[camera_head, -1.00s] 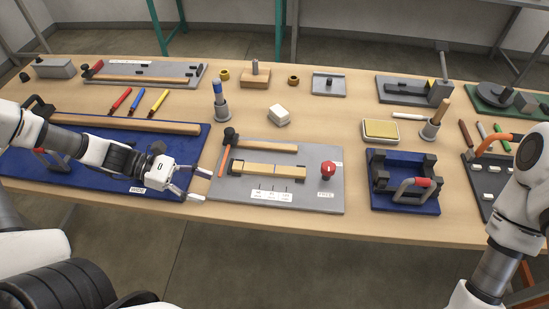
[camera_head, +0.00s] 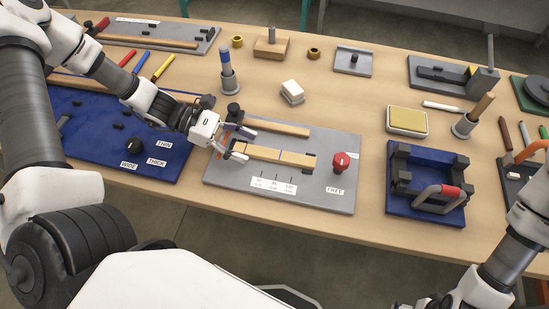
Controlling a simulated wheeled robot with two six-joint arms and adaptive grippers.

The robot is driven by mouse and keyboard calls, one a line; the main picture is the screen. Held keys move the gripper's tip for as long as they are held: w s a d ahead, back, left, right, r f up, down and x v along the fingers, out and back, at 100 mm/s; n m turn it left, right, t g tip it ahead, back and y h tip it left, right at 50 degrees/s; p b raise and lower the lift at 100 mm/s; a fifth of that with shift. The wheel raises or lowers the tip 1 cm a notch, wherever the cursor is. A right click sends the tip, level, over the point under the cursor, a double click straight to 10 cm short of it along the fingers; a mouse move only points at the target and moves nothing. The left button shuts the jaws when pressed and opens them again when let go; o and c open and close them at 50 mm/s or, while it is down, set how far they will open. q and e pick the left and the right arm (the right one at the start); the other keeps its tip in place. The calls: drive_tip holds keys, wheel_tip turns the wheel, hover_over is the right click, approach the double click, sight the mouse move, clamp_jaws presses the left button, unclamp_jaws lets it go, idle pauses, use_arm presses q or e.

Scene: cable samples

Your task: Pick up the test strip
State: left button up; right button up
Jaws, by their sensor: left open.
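The test strip, which I take to be the short pale wooden strip (camera_head: 262,153) with a dark line across it, lies on the grey board (camera_head: 315,196) in the middle of the table. Whether the fingers touch the strip I cannot tell. The wrist partly hides the board's left edge. My right arm shows at the lower right, but its fingers are not clearly seen.
A second wooden bar (camera_head: 283,128) lies just behind the strip. A red knob (camera_head: 341,162) stands at the board's right side. A blue clamp fixture (camera_head: 428,190) is farther right. A blue-topped post (camera_head: 228,72) and a white block (camera_head: 292,91) stand behind the board.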

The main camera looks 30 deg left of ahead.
use_arm(q)
drive_tip(key=shift+x, duration=0.9)
drive_tip(key=shift+s+a+r, duration=0.1)
drive_tip(key=shift+r, duration=0.05)
drive_tip(key=shift+c, duration=0.3)
clamp_jaws()
